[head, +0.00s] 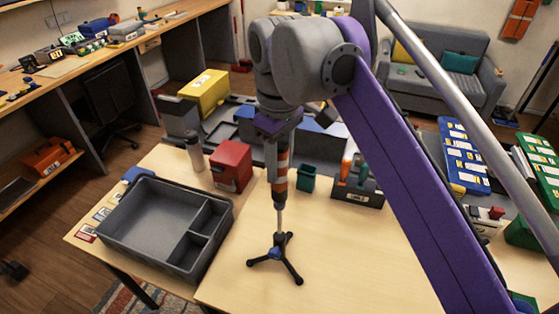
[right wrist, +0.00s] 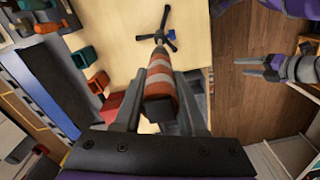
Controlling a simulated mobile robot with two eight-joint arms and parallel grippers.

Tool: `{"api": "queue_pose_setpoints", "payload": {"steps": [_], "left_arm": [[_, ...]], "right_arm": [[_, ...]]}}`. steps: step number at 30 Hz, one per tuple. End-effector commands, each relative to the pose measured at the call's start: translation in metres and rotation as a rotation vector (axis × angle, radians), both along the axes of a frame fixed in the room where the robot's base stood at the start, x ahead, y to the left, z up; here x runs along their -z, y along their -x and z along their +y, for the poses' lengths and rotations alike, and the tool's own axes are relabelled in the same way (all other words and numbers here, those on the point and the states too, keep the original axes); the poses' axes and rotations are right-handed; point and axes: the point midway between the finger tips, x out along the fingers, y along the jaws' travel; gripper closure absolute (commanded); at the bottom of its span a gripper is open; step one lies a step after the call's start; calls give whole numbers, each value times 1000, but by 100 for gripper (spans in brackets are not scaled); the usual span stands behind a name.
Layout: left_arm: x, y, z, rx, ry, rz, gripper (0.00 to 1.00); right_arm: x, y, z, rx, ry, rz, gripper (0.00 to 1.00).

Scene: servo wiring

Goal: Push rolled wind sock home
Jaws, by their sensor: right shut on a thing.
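The rolled wind sock (head: 282,174), a roll with orange and white bands, stands upright in the head view and also shows in the right wrist view (right wrist: 160,74). My right gripper (head: 272,150) is shut on its upper part from above. Below it a thin pole (head: 280,220) rises from a small black tripod stand (head: 277,254) on the table. The sock's lower end lines up with the pole; how far it sits on it I cannot tell. The tripod also shows in the right wrist view (right wrist: 158,38). My left gripper (right wrist: 262,67) shows only there, open and empty, over the floor side.
A grey divided tray (head: 160,220) lies left of the tripod. A red box (head: 231,166), a white bottle (head: 194,152), a teal cup (head: 306,178) and a dark tool holder (head: 358,188) stand behind. The table front (head: 350,270) is clear.

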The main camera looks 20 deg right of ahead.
Motion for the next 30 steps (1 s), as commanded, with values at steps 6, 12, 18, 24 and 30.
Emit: {"api": "queue_pose_setpoints", "payload": {"steps": [6, 12, 18, 24, 30], "left_arm": [[3, 1, 0, 0, 0, 2, 38], [6, 2, 0, 0, 0, 4, 38], [8, 3, 0, 0, 0, 5, 38], [9, 3, 0, 0, 0, 6, 38], [9, 3, 0, 0, 0, 6, 38]], "right_arm": [[5, 0, 0, 0, 0, 0, 100], [9, 0, 0, 0, 0, 0, 100], [13, 0, 0, 0, 0, 0, 100], [14, 0, 0, 0, 0, 0, 100], [14, 0, 0, 0, 0, 0, 44]]}}
